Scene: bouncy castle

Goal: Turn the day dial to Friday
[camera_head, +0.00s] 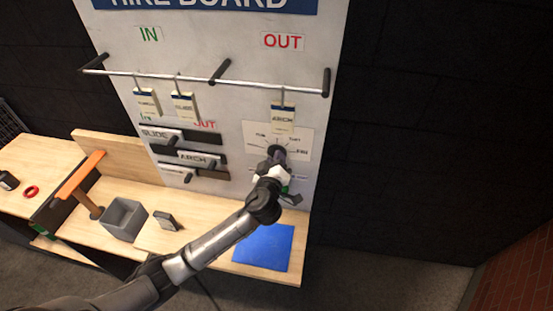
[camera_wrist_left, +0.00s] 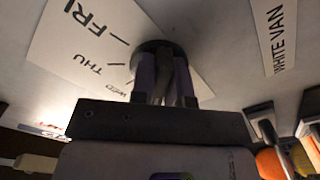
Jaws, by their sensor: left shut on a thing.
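The day dial (camera_head: 277,149) is a dark round knob on a white card (camera_head: 262,132) on the board's lower right. It also shows in the left wrist view as a dark disc (camera_wrist_left: 152,46). Beside it there, the card carries FRI (camera_wrist_left: 85,14), THU (camera_wrist_left: 90,63) and a smaller, partly turned WED, with tick marks. My left gripper (camera_head: 273,163) reaches up to the dial and is shut on its grip. In the left wrist view its fingers (camera_wrist_left: 166,78) stand on both sides of the grip. The fingers hide much of the dial, so I cannot tell which day it points to.
A rail (camera_head: 200,84) with hanging tags crosses the board above the dial. Dark slots with name plates (camera_head: 200,158) lie to its left. The wooden bench below holds a blue mat (camera_head: 264,247), a grey box (camera_head: 125,218) and an orange-topped post (camera_head: 82,176). A WHITE VAN label (camera_wrist_left: 276,38) is near.

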